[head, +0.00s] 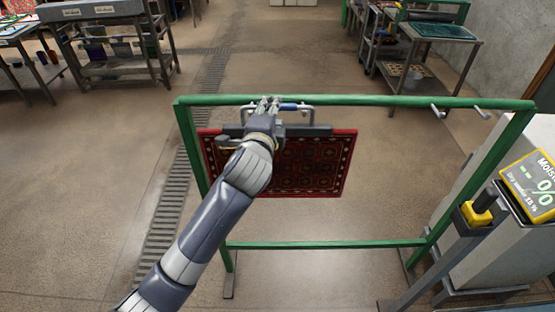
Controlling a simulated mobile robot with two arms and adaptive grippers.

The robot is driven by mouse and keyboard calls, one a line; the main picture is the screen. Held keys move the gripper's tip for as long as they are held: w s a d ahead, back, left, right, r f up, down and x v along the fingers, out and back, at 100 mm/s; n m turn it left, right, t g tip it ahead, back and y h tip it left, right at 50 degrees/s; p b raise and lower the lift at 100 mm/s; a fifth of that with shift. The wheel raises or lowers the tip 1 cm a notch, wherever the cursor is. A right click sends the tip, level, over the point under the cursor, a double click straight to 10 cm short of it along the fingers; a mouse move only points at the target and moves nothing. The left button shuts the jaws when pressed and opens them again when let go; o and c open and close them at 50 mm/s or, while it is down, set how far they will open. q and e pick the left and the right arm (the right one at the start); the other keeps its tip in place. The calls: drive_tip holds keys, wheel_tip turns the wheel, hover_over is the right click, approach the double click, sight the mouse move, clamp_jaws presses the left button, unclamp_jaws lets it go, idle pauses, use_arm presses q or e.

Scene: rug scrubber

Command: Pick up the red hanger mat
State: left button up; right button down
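The red hanger mat (315,165) is a dark red patterned rug with a dark clamp bar along its top. It hangs from the green rail (380,100) of a frame in the head view. A hanger handle with a blue grip (289,107) shows at rail height above the mat. My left arm comes in from the lower left and covers part of the mat's left side. My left gripper (267,104) is at the left end of the blue grip. Its fingers overlap the handle, and I cannot tell whether they are closed on it. My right gripper is not in view.
Two empty hooks (460,112) stick out at the rail's right. A moisture display (538,185) and a yellow-black device (478,211) stand at the right. Metal benches (105,12) stand at the back left, a cart (440,32) at the back right. The middle floor is clear.

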use_arm(q)
drive_tip(key=shift+p+x, duration=1)
drive_tip(key=shift+x, duration=1.35)
drive_tip(key=shift+w+f, duration=0.35)
drive_tip(key=shift+w, duration=0.05)
drive_tip(key=shift+c, duration=0.2)
clamp_jaws()
drive_tip(key=shift+r, duration=0.2)
